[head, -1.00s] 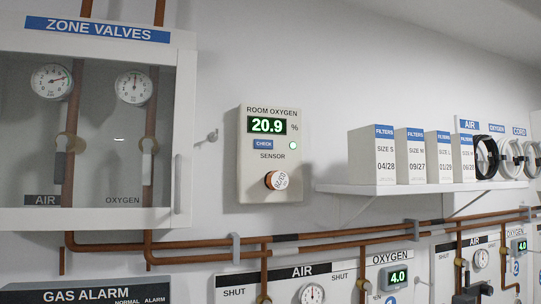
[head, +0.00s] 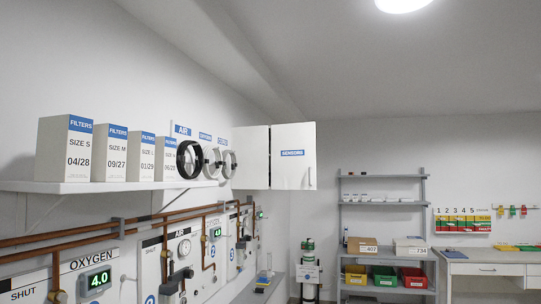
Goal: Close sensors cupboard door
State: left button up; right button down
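The sensors cupboard (head: 251,158) is a white box on the left wall, towards the far end of the row. Its door (head: 293,170) bears a blue SENSORS label and a small handle (head: 309,178) near its right edge. The door appears to stand open, sticking out from the wall with its labelled face towards me. The cupboard's inside is hidden behind it. Neither of my grippers is in view.
A shelf with filter boxes (head: 110,155) and hanging hoses (head: 190,160) come before the cupboard on the left wall. Pipes and gas panels run below. A grey rack (head: 384,204), a green cylinder (head: 308,270) and a desk (head: 490,269) stand at the back.

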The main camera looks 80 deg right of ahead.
aim_at(293, 145)
jog(key=z, duration=2.9)
jog(key=i+u, duration=0.1)
jog(key=u, duration=0.2)
jog(key=i+l+u, duration=0.1)
jog(key=u, duration=0.2)
jog(key=i+l+u, duration=0.2)
jog(key=i+l, duration=0.25)
jog(key=i+l+u, duration=0.2)
jog(key=i+l, duration=0.25)
jog(key=i+l+u, duration=0.2)
jog(key=i+l, duration=0.15)
jog(key=l, duration=0.3)
